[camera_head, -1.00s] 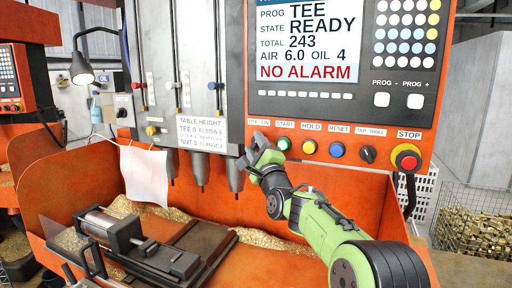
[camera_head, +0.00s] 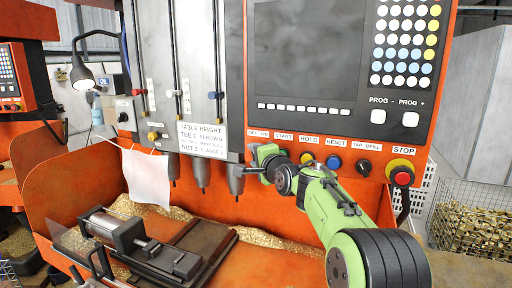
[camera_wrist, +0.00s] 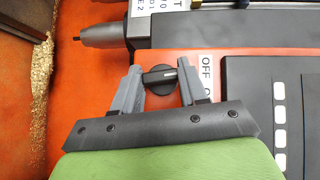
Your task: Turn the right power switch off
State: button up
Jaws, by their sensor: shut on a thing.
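The power switch is a black rotary knob (camera_wrist: 160,77) with a pale line on it, on the orange panel, and shows in the wrist view. The OFF/ON label (camera_wrist: 206,70) is beside it, partly covered by my gripper. My gripper (camera_wrist: 160,80) has one grey finger on each side of the knob and is shut on it. In the head view my gripper (camera_head: 257,160) is at the left end of the button row, just under the OFF/ON label, and hides the knob there. The machine's screen (camera_head: 306,48) is dark.
To the right along the panel are a yellow button (camera_head: 307,157), a blue button (camera_head: 333,162), a black tap drill knob (camera_head: 362,165) and a red stop button (camera_head: 401,174). Drill spindles (camera_head: 203,172) hang just left of my gripper. A second machine (camera_head: 20,75) stands far left.

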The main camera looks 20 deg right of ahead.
jog(key=shift+r+n+g+h+p, duration=0.15)
jog(key=shift+n+g+h+p, duration=0.35)
jog(key=shift+n+g, duration=0.9)
jog(key=o, duration=1.1)
jog(key=shift+c, duration=0.2)
jog(key=b+v, duration=0.3)
jog(key=v, duration=1.2)
jog(key=shift+s+r, duration=0.25)
jog(key=shift+r, duration=0.05)
